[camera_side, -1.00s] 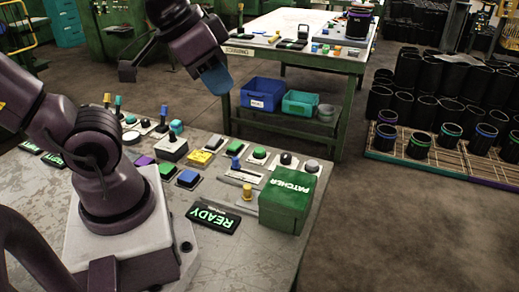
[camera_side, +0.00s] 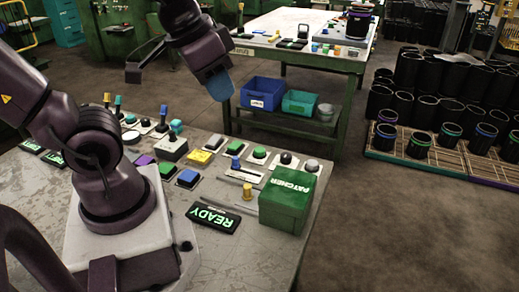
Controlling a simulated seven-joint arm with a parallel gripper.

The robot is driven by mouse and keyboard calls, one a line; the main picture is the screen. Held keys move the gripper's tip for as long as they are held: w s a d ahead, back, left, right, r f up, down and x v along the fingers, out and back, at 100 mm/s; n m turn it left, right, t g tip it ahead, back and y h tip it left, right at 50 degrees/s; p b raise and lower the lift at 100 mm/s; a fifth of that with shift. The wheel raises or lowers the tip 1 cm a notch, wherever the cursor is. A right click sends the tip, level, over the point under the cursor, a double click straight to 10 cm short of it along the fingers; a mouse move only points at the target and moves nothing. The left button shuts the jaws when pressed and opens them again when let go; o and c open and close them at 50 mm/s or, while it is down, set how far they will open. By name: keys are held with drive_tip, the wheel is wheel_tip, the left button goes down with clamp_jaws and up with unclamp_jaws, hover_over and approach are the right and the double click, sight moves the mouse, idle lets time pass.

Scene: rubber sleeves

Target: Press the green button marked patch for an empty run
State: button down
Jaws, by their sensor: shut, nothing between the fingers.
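A green square button (camera_side: 168,169) sits on the work table, beside a blue square button (camera_side: 188,178). A round green button (camera_side: 259,153) is further right. My gripper (camera_side: 221,88) is shut and empty. Its blue tip hangs in the air above and beyond the button rows, touching nothing.
A green box (camera_side: 288,208) marked PATCHER stands at the right edge of the table. A lit READY sign (camera_side: 213,218) lies beside it. Several other buttons and upright levers crowd the table. A second table (camera_side: 300,22) stands behind, with bins below.

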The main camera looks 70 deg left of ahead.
drive_tip(key=w+a+f+n+g+y, duration=0.1)
drive_tip(key=w+a+f, duration=0.2)
drive_tip(key=a+f, duration=0.25)
drive_tip(key=w+a+f+g+y, duration=0.1)
drive_tip(key=w+a+f+g, duration=0.15)
drive_tip(key=a+f, duration=0.35)
drive_tip(key=m+t+y, duration=0.1)
drive_tip(key=m+t, duration=0.6)
drive_tip(key=t, duration=0.1)
hover_over(260, 150)
wheel_tip(260, 150, down, 9)
drive_tip(key=shift+r+g, duration=0.2)
drive_tip(key=shift+g, duration=0.05)
drive_tip(key=shift+f, duration=0.15)
drive_tip(key=shift+f, duration=4.3)
drive_tip(key=shift+f, duration=0.4)
